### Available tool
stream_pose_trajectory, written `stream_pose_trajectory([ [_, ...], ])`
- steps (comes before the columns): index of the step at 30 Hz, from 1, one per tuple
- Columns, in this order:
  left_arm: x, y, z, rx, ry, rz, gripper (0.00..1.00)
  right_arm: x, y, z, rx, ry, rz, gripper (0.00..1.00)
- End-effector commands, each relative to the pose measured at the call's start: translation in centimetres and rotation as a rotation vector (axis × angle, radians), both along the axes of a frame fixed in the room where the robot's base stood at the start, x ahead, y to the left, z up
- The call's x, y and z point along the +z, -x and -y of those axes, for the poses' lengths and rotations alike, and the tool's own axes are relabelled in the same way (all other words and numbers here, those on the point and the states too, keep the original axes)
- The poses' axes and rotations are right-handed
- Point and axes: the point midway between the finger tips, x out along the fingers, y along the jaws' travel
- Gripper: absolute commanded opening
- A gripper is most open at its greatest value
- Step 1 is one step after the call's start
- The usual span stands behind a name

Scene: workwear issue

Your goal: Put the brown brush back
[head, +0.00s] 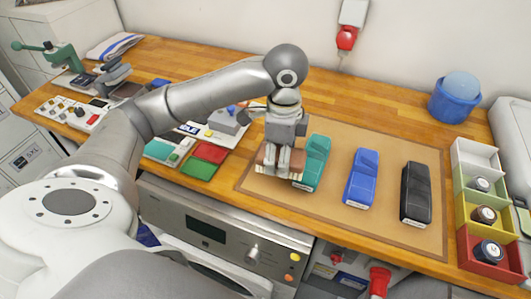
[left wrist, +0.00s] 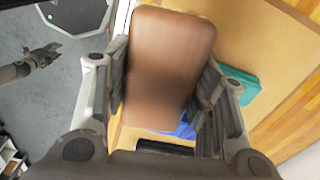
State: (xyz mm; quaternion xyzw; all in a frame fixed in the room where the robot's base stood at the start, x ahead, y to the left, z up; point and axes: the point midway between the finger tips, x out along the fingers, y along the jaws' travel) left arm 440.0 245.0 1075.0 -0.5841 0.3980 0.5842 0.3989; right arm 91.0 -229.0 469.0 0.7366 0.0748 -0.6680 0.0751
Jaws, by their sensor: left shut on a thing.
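My left gripper (head: 279,168) is shut on the brown brush (left wrist: 168,65). In the left wrist view its smooth brown back lies between the two fingers. In the head view only a bit of the brown brush (head: 266,157) shows, partly hidden by the fingers, at the left end of the tan mat (head: 335,206). I cannot tell whether it touches the mat. Just right of it is a teal brush (head: 313,160), then a blue brush (head: 361,178) and a black brush (head: 415,193). A small grey arm end (left wrist: 45,55), seemingly my right gripper, shows over the floor; its jaws are unclear.
A row of white, green, yellow and red bins (head: 463,247) with round tins stands right of the mat. A blue tub (head: 452,99) stands behind. Red and green pads (head: 210,152) and a control panel (head: 75,116) lie left. Bare wood lies behind the mat.

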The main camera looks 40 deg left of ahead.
Motion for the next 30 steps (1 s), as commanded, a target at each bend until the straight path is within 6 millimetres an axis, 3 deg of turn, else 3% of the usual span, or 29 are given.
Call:
stream_pose_trajectory([
  [1,-0.7,0.8,-0.1,-0.039,-0.002,0.001,0.28,-1.3,0.0,-0.1,0.000,-0.001,0.000,0.40],
  [8,-0.6,2.2,-0.5,-0.134,0.000,-0.001,0.28,-2.0,0.1,0.1,0.001,0.001,-0.001,0.40],
  [20,-4.0,-4.6,-5.3,-0.133,0.002,-0.003,0.28,-0.3,0.7,1.1,0.005,0.013,-0.010,0.40],
  [24,-6.8,-6.4,-6.6,-0.135,0.001,-0.006,0.28,0.2,0.7,1.1,0.004,0.013,-0.010,0.40],
  [30,-9.2,-8.2,-7.7,-0.136,0.002,-0.002,0.28,0.6,0.7,1.0,0.004,0.013,-0.010,0.40],
])
